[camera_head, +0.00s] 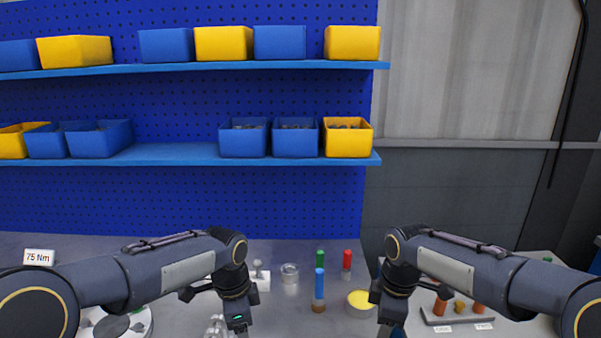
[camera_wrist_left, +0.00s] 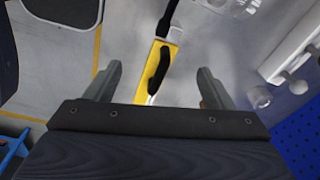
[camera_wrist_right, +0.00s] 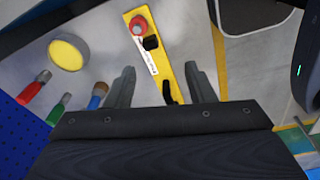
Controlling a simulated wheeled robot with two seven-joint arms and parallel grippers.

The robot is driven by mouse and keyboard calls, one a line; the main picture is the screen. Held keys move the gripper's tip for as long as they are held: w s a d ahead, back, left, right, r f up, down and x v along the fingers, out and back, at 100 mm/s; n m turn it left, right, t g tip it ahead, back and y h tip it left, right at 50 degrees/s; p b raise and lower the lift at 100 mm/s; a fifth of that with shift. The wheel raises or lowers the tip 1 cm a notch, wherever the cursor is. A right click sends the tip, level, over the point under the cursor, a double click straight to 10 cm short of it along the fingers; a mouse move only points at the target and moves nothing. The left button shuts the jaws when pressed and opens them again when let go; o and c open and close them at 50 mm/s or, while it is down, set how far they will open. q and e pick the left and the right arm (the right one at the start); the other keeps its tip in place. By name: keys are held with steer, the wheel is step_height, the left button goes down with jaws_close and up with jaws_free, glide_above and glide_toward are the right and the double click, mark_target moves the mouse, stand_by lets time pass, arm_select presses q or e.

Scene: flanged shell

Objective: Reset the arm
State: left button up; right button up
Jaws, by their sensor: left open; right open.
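My left gripper (camera_wrist_left: 159,70) is open and empty, its two fingers apart with nothing between them in the left wrist view. My right gripper (camera_wrist_right: 159,68) is also open and empty in the right wrist view. In the head view both arms bend over the grey workbench, and their wrists point down at the bottom edge, so the fingertips are cut off there. A white round flanged part (camera_head: 140,322) lies at the bottom left, partly hidden by my left arm.
A yellow-topped tin (camera_head: 360,300) is close to my right wrist. A small metal can (camera_head: 289,273) and a tray of orange pieces (camera_head: 455,317) stand nearby. Shelves (camera_head: 190,153) hold bins behind.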

arm_select(q)
steer(key=s+a+r+n+t+h, duration=0.1)
steer(key=s+a+r+n, duration=0.25)
steer(key=s, duration=0.35)
steer(key=s+a+r+n+t+h, duration=0.1)
steer(key=s+a+r+n, duration=0.2)
steer(key=s+a+n, duration=0.3)
arm_select(e)
steer(key=s+d+r+m+t+y, duration=0.1)
steer(key=s+d+r+m, duration=0.2)
steer(key=s, duration=0.4)
steer(key=s+d+r+m+t+y, duration=0.1)
steer(key=s+d+r+m, duration=0.1)
steer(key=s+m, duration=0.4)
arm_select(q)
steer(key=s+d+f+n+t+h, duration=0.1)
steer(key=s+f+n+t, duration=0.2)
steer(key=s+n, duration=0.4)
steer(key=s, duration=0.7)
arm_select(e)
steer(key=s+a+f+m+t, duration=0.1)
steer(key=s+f+m+t, duration=0.2)
steer(key=s+m, duration=0.4)
steer(key=s, duration=0.5)
steer(key=shift+s+a+m+y, duration=0.25)
steer(key=shift+s+m+y, duration=0.05)
steer(key=shift+m+y, duration=0.1)
